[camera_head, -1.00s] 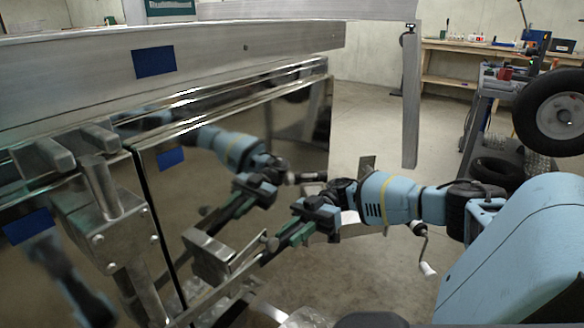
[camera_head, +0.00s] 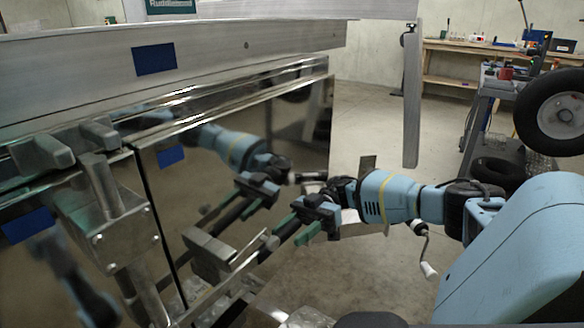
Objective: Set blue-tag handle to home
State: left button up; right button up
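A metal latch with a lever handle (camera_head: 100,185) stands at the left, by the seam between panels. A second metal handle (camera_head: 212,250) with a bar lies low on the right panel. I cannot tell which handle the blue tag marks. My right gripper (camera_head: 296,228) is open with green fingers apart, pointing down-left, just right of the low handle's bar end. No handle shows clearly between its fingers. My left gripper is not in view.
The shiny panel mirrors my arm and gripper. A hanging metal post (camera_head: 411,100) and a crank with a white grip (camera_head: 428,270) stand beyond my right arm. A cart with a wheel (camera_head: 552,110) is at the right.

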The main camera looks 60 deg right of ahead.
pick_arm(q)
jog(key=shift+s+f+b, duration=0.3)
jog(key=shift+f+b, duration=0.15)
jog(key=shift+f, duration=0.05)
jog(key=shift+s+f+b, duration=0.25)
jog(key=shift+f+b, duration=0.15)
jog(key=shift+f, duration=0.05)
pick_arm(e)
jog(key=d, duration=0.7)
jog(key=shift+s+d, duration=0.25)
jog(key=shift+s, duration=0.2)
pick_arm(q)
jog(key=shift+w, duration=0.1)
pick_arm(e)
jog(key=shift+r, duration=0.1)
